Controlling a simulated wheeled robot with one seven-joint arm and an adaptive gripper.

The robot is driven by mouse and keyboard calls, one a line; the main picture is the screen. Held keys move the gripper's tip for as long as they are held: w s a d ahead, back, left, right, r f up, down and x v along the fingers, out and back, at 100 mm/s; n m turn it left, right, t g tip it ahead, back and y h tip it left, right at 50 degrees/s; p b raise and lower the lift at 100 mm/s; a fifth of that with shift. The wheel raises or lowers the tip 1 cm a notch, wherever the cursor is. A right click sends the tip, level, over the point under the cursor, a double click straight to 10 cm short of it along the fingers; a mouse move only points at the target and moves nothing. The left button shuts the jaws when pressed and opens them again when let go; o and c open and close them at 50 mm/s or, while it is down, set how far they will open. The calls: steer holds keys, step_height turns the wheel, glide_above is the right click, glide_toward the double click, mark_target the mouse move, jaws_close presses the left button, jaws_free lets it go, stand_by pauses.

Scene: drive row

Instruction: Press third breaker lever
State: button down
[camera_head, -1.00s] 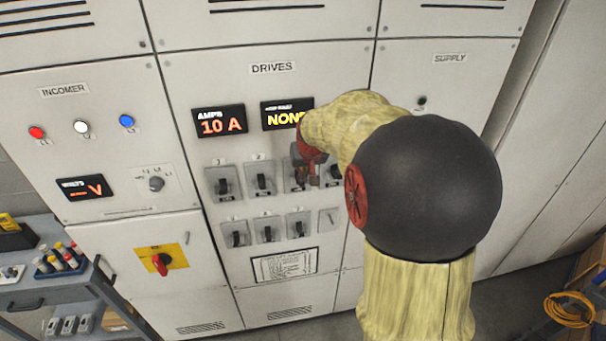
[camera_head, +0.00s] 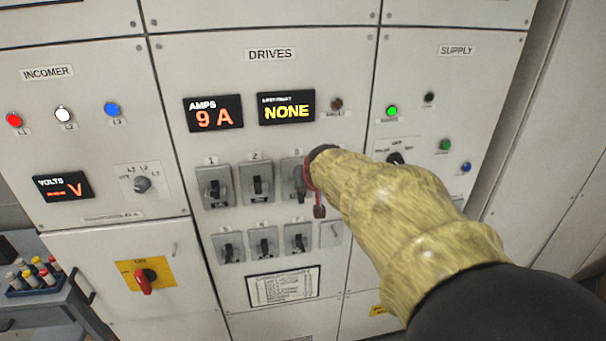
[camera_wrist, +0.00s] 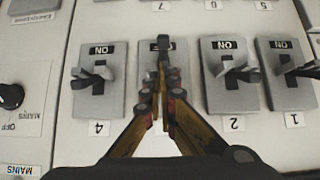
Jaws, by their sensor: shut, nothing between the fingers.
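The third breaker (camera_head: 297,181) is in the top row of the DRIVES panel, its right part hidden by my arm in the head view. In the upside-down wrist view this breaker (camera_wrist: 147,57) stands between those marked 4 and 2. Its dark lever (camera_wrist: 164,46) shows just beyond my fingertips. My gripper (camera_wrist: 160,88) is shut and empty, with its tips in front of this breaker; I cannot tell whether they touch the lever. The head view mostly hides my fingers behind the arm.
Breaker 1 (camera_head: 213,184) and breaker 2 (camera_head: 257,182) are to the left. Breaker 4 (camera_wrist: 98,85) is beside the third in the wrist view. A lower row has more breakers (camera_head: 264,243). The AMPS display (camera_head: 213,114) reads 9 A. A trolley (camera_head: 60,305) stands lower left.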

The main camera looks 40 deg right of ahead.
steer(key=shift+r+p, duration=0.35)
steer(key=shift+r, duration=0.45)
